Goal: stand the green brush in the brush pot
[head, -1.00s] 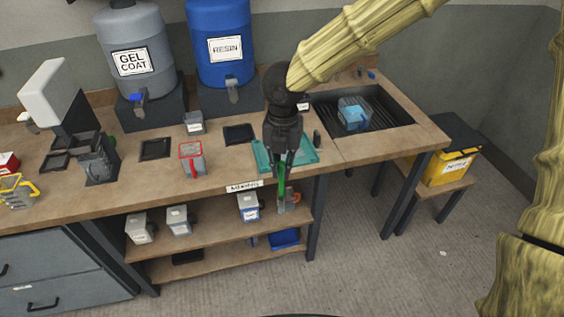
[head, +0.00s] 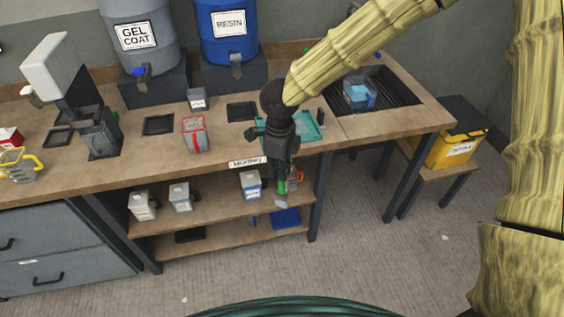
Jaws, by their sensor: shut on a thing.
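My gripper (head: 283,176), pointing down in front of the bench's front edge, is shut on the green brush (head: 283,187). Only a short green part of the brush shows below the fingers, with a pale grey end (head: 281,201) under it. The fingers hide the rest. The brush hangs in front of the shelves under the bench. I cannot tell for sure which vessel is the brush pot. A small thing with an orange-red part (head: 297,178) shows just behind the gripper, partly hidden.
A teal tray (head: 308,131) lies on the bench (head: 350,134) behind my gripper. A red-edged container (head: 195,133) and dark square trays stand to its left. The upper shelf (head: 216,202) holds several pale cups; a blue tray (head: 286,218) lies below.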

